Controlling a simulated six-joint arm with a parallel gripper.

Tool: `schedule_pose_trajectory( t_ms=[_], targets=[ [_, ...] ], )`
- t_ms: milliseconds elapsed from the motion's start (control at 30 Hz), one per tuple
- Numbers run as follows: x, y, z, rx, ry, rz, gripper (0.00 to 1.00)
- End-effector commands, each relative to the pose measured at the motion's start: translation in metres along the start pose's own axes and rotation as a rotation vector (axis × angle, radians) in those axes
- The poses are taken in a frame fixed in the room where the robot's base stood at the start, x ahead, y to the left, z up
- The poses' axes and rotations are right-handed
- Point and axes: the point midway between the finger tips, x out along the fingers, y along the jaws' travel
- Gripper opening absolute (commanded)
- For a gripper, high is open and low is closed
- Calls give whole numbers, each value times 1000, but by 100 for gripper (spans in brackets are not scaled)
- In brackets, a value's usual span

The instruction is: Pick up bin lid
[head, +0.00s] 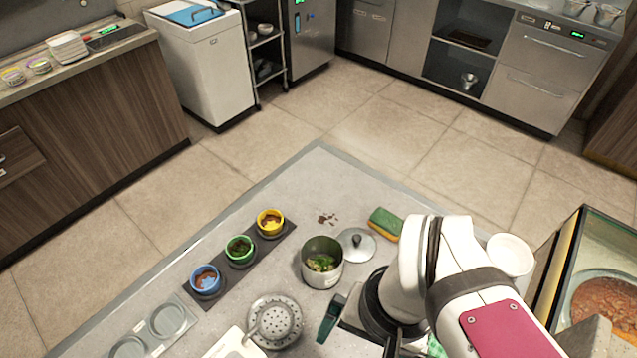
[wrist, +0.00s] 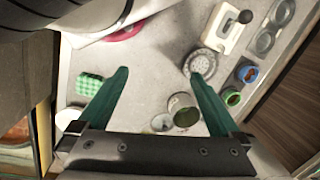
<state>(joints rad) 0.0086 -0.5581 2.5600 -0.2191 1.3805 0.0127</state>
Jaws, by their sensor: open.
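A round metal lid (head: 357,243) with a dark knob is close beside a metal bin (head: 322,275) with green food inside. I cannot tell whether the lid touches the bin. In the wrist view the lid (wrist: 162,122) shows between my fingers, nearer the gripper base, with the bin (wrist: 186,118) beside it. My gripper (wrist: 155,74) is open and empty above the counter, its green fingers wide apart. In the head view one green finger (head: 329,318) shows to the lower left of my arm, in front of the bin; the other is largely hidden.
Blue (head: 206,281), green (head: 240,250) and yellow (head: 270,223) cups stand in a dark strip on the left. A perforated metal disc (head: 275,321) lies near the front. A green-yellow sponge (head: 386,223) and white container (head: 510,256) are right.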

Motion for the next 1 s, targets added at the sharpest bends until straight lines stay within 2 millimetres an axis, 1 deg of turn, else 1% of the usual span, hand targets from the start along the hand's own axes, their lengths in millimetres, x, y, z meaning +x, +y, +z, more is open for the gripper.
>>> schedule_pose_trajectory(
  t_ms=[167, 300, 367, 400, 600, 667, 733, 767, 800, 867, 900, 967, 1000],
  targets=[
    [0, 0, 0, 0, 0, 0, 100],
    [0, 0, 0, 0, 0, 0, 75],
    [0, 0, 0, 0, 0, 0, 64],
    [0, 0, 0, 0, 0, 0, 62],
    [0, 0, 0, 0, 0, 0, 62],
    [-1, -1, -3, -21, 1, 1, 62],
    [-8, -8, -21, -151, 3, 12, 62],
    [-13, -13, -35, -250, 5, 19, 62],
    [-19, -22, -59, -419, 7, 33, 62],
    [-24, -36, -103, -722, 8, 59, 62],
    [-23, -44, -134, -931, 4, 78, 62],
    [-18, -54, -178, -1230, -8, 105, 62],
    [-11, -60, -204, -1412, -18, 121, 62]
  ],
)
